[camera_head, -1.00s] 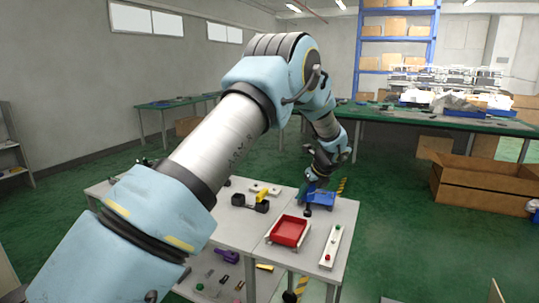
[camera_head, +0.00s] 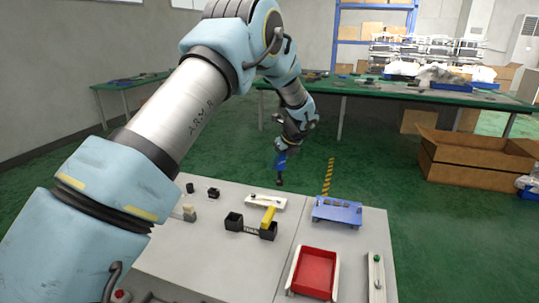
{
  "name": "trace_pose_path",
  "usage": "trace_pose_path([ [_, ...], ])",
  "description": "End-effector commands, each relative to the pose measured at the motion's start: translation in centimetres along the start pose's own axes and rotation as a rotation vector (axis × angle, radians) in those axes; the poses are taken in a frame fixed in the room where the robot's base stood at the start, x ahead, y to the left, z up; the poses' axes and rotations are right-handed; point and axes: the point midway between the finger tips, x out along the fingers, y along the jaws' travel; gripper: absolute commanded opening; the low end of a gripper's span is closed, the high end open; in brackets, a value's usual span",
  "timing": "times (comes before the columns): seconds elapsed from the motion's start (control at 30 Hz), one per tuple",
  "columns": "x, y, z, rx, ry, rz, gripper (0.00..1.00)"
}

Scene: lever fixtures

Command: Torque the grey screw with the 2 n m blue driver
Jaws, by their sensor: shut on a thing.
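My gripper (camera_head: 284,147) is shut on the blue driver (camera_head: 280,162), a small blue tool with a dark tip pointing down. The gripper and driver hang past the back edge of the grey table in the picture, above and a little right of a white strip fixture (camera_head: 265,202). The driver's tip appears apart from the strip. The strip carries small parts too small to make out. I cannot pick out the grey screw for certain.
A blue stand (camera_head: 338,211) sits at the back right of the table. A red tray (camera_head: 316,272) is in front of it. A black holder (camera_head: 250,229) with a yellow tool (camera_head: 268,217) is near the middle. Small black blocks (camera_head: 213,192) lie at the left.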

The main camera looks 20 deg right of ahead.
Motion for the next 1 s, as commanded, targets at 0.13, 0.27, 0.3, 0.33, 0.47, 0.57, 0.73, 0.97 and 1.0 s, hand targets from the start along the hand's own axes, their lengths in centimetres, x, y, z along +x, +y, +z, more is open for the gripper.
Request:
trace_pose_path([
  [0.13, 0.0, 0.0, 0.0, 0.0, 0.0, -0.001, 0.0],
  [0.27, 0.0, 0.0, 0.0, 0.0, 0.0, 0.0, 0.0],
  [0.3, 0.0, 0.0, 0.0, 0.0, 0.0, 0.0, 0.0],
  [0.33, 0.0, 0.0, 0.0, 0.0, 0.0, 0.0, 0.0],
  [0.47, -0.1, 0.0, 0.1, 0.0, -0.002, 0.0, 0.0],
  [0.57, 0.3, 0.0, -0.2, -0.001, -0.003, 0.0, 0.0],
  [0.73, 1.3, 0.0, -0.8, -0.001, -0.003, 0.001, 0.0],
  [0.97, 3.2, 0.0, -1.9, 0.001, -0.003, 0.001, 0.0],
  [1.0, 3.5, 0.0, -2.1, 0.001, -0.003, 0.001, 0.0],
])
